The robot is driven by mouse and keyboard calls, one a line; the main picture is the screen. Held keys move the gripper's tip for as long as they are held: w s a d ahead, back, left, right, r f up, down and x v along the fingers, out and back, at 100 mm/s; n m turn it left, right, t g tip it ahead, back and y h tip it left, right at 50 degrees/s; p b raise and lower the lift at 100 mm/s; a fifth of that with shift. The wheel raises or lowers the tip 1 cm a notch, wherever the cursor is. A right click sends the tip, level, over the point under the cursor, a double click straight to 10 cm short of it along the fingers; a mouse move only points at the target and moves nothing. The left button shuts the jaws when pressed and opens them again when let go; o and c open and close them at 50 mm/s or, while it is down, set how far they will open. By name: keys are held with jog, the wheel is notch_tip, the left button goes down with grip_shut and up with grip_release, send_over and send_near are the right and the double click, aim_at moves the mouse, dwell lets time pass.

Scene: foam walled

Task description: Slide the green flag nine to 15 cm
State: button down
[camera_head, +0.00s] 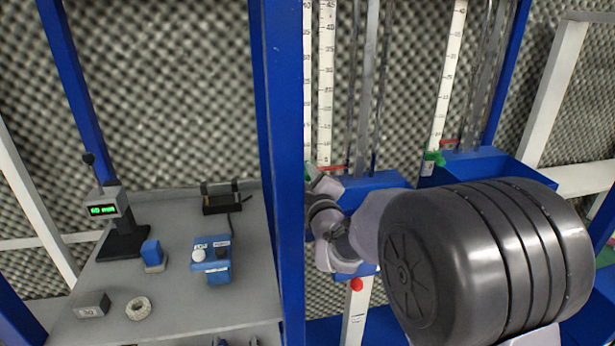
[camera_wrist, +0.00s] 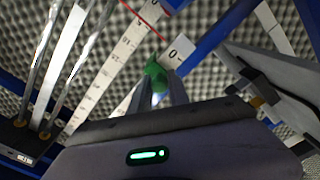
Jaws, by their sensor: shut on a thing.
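A green flag (camera_wrist: 155,76) shows in the wrist view between the fingertips of my gripper (camera_wrist: 158,90), which is shut on it. It sits beside a white scale (camera_wrist: 125,48), close to the 0 mark. In the head view, only a bit of this green flag (camera_head: 308,173) shows at the tip of my gripper (camera_head: 316,178), low on the left pair of scales. My arm hides much of it. Another green flag (camera_head: 435,157) sits low on the right scale (camera_head: 448,75). No number on either flag is readable.
Blue uprights (camera_head: 280,150) frame the scales, with metal rods (camera_head: 365,90) beside them. A red pointer (camera_head: 331,168) lies close to my gripper. A grey table (camera_head: 175,290) at left holds instruments, including a blue box (camera_head: 212,260).

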notch_tip(320, 180, up, 10)
jog(key=shift+r, duration=0.1)
jog(key=c, duration=1.2)
grip_release()
jog(key=shift+c, duration=0.2)
jog(key=b+v, duration=0.1)
jog(key=v, duration=1.6)
jog(key=shift+s+b, duration=0.25)
jog(key=shift+b, duration=0.05)
